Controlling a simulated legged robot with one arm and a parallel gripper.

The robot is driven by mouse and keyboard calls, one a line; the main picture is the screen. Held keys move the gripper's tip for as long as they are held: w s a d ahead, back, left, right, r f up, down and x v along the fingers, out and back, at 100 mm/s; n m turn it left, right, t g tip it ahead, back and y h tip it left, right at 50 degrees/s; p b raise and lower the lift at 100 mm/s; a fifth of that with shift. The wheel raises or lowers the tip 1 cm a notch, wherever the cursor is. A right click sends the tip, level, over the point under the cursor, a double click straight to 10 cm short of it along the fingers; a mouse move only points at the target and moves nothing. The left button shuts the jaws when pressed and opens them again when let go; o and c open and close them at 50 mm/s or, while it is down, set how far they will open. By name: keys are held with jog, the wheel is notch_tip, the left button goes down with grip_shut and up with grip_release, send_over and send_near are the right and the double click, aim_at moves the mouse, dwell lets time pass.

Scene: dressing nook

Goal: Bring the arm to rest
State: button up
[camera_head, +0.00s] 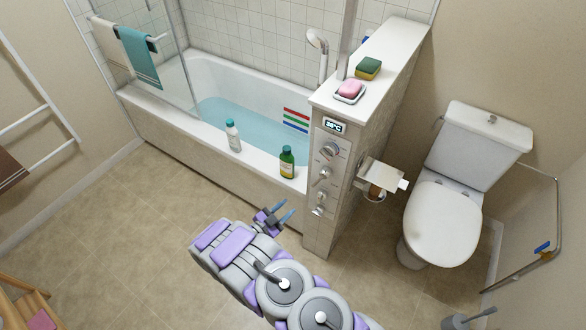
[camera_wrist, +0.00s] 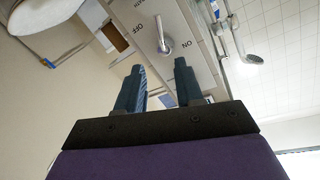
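My arm reaches forward over the tiled floor in the head view, with my gripper (camera_head: 281,213) in front of the bathtub's side, left of the tiled partition. In the wrist view my gripper (camera_wrist: 158,85) shows two blue-grey fingers standing apart with a clear gap between them. Nothing is held between the fingers. Behind the gap, the wrist view shows a panel (camera_wrist: 150,12) with OFF and ON lettering and a metal lever (camera_wrist: 163,47).
The bathtub (camera_head: 150,110) holds water; a white bottle (camera_head: 233,136) and green bottle (camera_head: 287,162) stand on its rim. The partition (camera_head: 325,210) carries knobs, soap (camera_head: 349,88) and a sponge (camera_head: 368,68). A toilet (camera_head: 443,222) stands right. Floor (camera_head: 130,230) at left is clear.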

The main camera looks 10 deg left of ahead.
jog(key=w+a+r+n+g+y, duration=0.1)
jog(key=w+a+r+y, duration=0.15)
jog(key=w+r, duration=0.35)
jog(key=w+a+r+n+g+y, duration=0.1)
jog(key=w+a+r+y, duration=0.1)
jog(key=w+r+y, duration=0.3)
jog(key=s+d+r+n+g+y, duration=0.1)
jog(key=d+r+n+g+y, duration=0.15)
jog(key=r, duration=0.45)
jog(key=s+d+r+n+g+y, duration=0.1)
jog(key=d+r+n+g, duration=0.15)
jog(key=r, duration=0.55)
jog(key=s+d+r+n+g, duration=0.1)
jog(key=s+d+r+g, duration=0.1)
jog(key=s+d+r, duration=0.35)
jog(key=s+d+r+n+g, duration=0.1)
jog(key=s+d+r, duration=0.1)
jog(key=s+d, duration=0.55)
jog(key=s+d+r+g+h, duration=0.1)
jog(key=s+d, duration=0.4)
jog(key=s, duration=0.5)
jog(key=s+d+n+g, duration=0.1)
jog(key=s+d+g, duration=0.2)
jog(key=s, duration=0.8)
jog(key=s+d+r+g+h, duration=0.1)
jog(key=s+d+g, duration=0.1)
jog(key=s+d, duration=0.6)
jog(key=s, duration=0.2)
jog(key=shift+s+r+n+g+h, duration=0.3)
jog(key=shift+s+r, duration=0.05)
